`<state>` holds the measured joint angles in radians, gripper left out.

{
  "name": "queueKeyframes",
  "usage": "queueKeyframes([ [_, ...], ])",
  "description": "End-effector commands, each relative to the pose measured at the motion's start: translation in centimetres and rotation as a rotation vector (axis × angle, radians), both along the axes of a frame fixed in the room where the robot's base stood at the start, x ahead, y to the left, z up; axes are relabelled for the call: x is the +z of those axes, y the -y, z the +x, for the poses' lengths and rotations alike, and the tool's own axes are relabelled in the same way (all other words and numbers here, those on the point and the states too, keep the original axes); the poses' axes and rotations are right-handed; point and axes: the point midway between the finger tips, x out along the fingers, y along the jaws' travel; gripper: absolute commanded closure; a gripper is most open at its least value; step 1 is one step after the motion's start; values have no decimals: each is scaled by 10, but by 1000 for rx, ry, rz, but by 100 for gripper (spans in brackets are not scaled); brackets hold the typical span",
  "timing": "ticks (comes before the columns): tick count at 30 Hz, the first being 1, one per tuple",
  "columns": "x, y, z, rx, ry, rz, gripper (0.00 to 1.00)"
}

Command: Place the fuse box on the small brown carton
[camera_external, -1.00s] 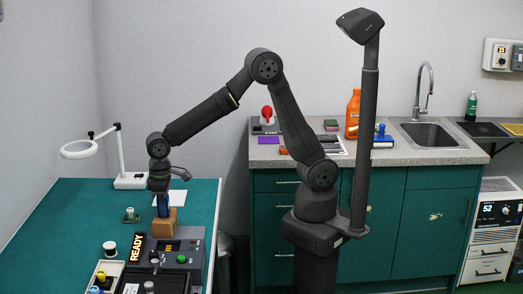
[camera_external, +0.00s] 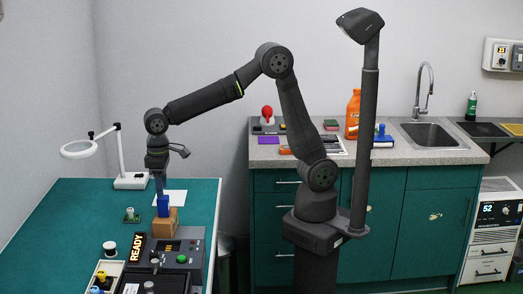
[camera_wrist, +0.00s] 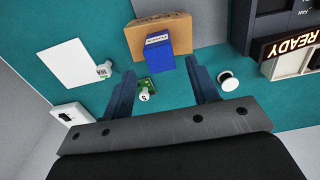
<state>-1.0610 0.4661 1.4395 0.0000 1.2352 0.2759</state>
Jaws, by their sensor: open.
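The blue fuse box (camera_external: 163,207) stands upright on top of the small brown carton (camera_external: 168,226) on the green table. In the wrist view, the fuse box (camera_wrist: 166,66) has a pale label on its top and the carton (camera_wrist: 140,38) shows around it. My gripper (camera_external: 158,186) is above the fuse box in the outside view, pointing down. The fuse box is clear of the fingers.
A control panel with a lit READY sign (camera_external: 136,247) stands in front of the carton. A white spool (camera_external: 109,248), a small green board (camera_external: 130,215) and a white sheet (camera_external: 172,198) lie nearby. A ring lamp (camera_external: 82,149) stands at the back left.

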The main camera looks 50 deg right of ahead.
Motion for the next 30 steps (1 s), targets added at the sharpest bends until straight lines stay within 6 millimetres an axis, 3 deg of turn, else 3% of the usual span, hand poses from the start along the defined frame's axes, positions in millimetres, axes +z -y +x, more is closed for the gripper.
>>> queueKeyframes([
  [6, 34, 0, 0, 0, 1, 1, 46],
  [13, 44, 0, 0, 0, -1, -1, 46],
  [23, 40, 0, 0, 0, -1, -2, 46],
  [30, 8, 1, 0, 0, -3, -4, 46],
])
